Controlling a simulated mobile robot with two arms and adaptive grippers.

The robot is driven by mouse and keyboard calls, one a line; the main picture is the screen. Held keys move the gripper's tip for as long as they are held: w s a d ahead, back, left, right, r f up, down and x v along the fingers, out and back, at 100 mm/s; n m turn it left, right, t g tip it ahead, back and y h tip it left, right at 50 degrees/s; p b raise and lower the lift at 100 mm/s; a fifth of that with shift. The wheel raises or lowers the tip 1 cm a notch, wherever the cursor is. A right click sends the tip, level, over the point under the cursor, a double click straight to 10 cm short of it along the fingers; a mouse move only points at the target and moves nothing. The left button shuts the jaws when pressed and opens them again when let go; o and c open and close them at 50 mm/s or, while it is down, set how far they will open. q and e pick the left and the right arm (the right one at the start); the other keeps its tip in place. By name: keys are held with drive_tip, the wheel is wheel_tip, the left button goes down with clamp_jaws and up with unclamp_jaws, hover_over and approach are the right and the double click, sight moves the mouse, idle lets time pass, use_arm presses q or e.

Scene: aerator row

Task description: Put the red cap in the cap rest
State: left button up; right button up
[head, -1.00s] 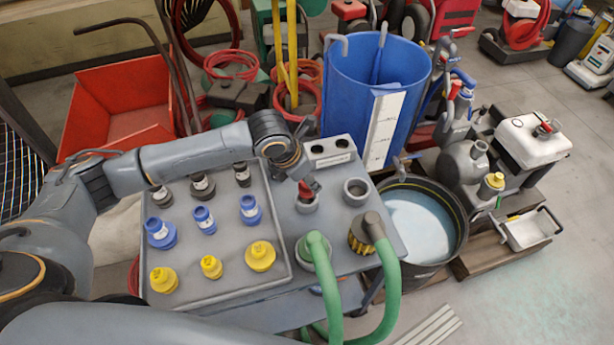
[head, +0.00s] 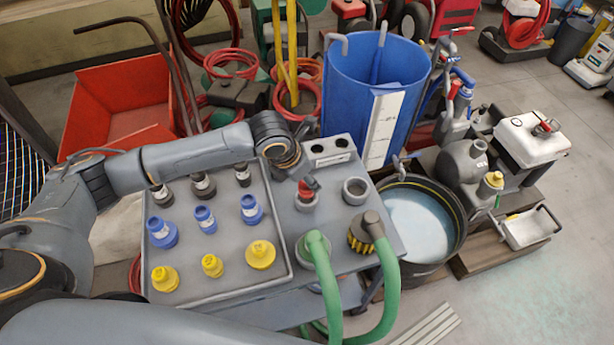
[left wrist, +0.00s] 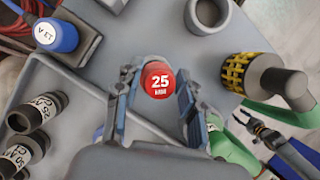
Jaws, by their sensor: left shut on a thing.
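The red cap (head: 305,188), marked "25" on top in the left wrist view (left wrist: 157,79), stands upright at a grey ring-shaped socket (head: 305,203) on the grey bench. Whether it is seated or just above it is unclear. My left gripper (left wrist: 157,92) is shut on the cap, with one finger on each side. In the head view my left wrist comes down from behind the cap. To its right is an empty grey cup (head: 355,190), also at the top of the left wrist view (left wrist: 207,14). No label shows which is the cap rest.
Left is a grey tray (head: 283,262) of black, blue and yellow fittings. Green hoses (head: 390,285) rise close in front of the cap. A block with two dark holes (head: 330,160) stands behind. A blue fitting marked "13 A" (left wrist: 55,35) is near the tray corner.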

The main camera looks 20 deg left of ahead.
use_arm(q)
drive_tip(key=shift+f+b, duration=0.85)
drive_tip(key=shift+f, duration=1.2)
drive_tip(key=o, duration=1.2)
drive_tip(key=shift+o, duration=0.2)
drive_tip(key=shift+r, duration=0.1)
drive_tip(key=v, duration=1.2)
